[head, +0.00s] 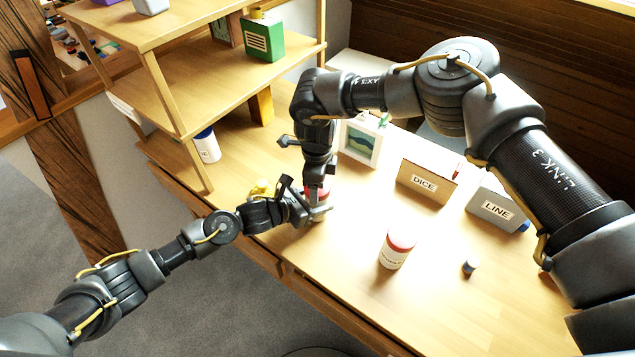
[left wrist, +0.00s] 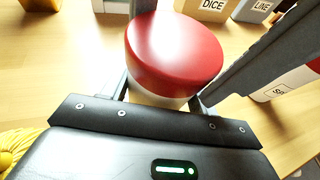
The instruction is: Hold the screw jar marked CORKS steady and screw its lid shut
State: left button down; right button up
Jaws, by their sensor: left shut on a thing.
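A jar with a red lid (left wrist: 175,55) stands between the fingers of my left gripper (left wrist: 160,95), which is shut on its body below the lid. In the head view my left gripper (head: 318,212) is at the jar near the table's left edge, and the arms hide most of the jar (head: 316,194). Its label is not visible, so I cannot read its marking. My right gripper (head: 318,182) points down just above the jar in the head view. Its fingers are too hidden to tell their state or whether they touch the lid.
The DICE box (head: 425,182), LINE box (head: 494,208) and a picture frame (head: 360,140) stand behind. A wooden shelf (head: 190,85) rises at left. The front right table is clear.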

jog(key=o, duration=0.3)
jog(key=shift+r, duration=0.1)
jog(key=shift+r, duration=2.2)
jog(key=shift+c, duration=0.2)
